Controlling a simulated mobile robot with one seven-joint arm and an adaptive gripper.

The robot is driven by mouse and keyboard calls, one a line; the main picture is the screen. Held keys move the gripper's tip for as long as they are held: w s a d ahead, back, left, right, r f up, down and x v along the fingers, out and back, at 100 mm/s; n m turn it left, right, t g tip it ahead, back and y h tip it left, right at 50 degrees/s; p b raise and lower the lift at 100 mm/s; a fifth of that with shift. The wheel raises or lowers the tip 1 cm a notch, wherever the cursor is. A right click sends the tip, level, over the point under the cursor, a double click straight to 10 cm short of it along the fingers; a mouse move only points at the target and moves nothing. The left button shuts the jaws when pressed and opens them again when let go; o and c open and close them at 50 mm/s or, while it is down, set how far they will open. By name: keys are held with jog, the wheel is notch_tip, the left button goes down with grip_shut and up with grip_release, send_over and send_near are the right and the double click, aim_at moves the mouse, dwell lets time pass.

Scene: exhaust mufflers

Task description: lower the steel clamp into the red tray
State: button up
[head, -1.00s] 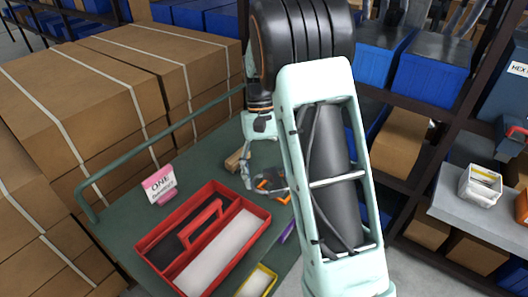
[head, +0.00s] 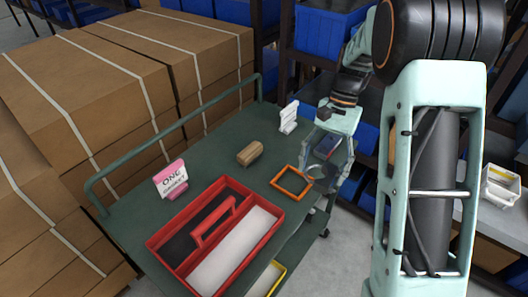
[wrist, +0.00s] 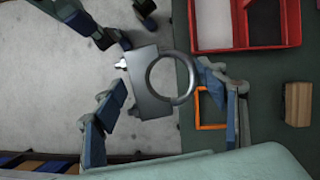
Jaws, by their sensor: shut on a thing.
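The steel clamp (wrist: 160,82) is a grey ring with a flat block on one side. In the wrist view it sits between the fingers of my gripper (wrist: 168,92), which is shut on it. In the head view my gripper (head: 328,160) is at the right edge of the green cart, and its fingers largely hide the clamp. The red tray (head: 252,251) lies on the cart to the left of and nearer than my gripper. It has a dark left compartment, a white right one and a handle between them. Its wall shows upper right in the wrist view (wrist: 248,48).
An orange frame (head: 292,196) lies on the green cart (head: 215,155) between tray and gripper. A wooden block (head: 250,153), a pink-and-white sign (head: 172,181) and a white stand (head: 289,117) are also there. A yellow-edged tray (head: 268,281) sits lower. Cardboard boxes (head: 100,80) stand left.

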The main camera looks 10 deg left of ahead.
jog(key=s+a+r+m+t+y+p, duration=0.1)
jog(key=s+a+r+m+t, duration=0.1)
jog(key=a+m, duration=0.5)
jog(key=s+a+r+m+t+y+p, duration=0.1)
jog(key=a+r+m+t, duration=0.3)
jog(key=a+m, duration=0.4)
jog(key=shift+s+a+r+m+t+p, duration=0.3)
jog(key=shift+m+p, duration=0.4)
jog(key=shift+m, duration=1.8)
notch_tip(320, 180, down, 10)
jog(key=b, duration=0.9)
jog(key=shift+d, duration=0.1)
jog(key=shift+r, duration=0.1)
jog(key=shift+w+a, duration=0.2)
jog(key=shift+a, duration=0.15)
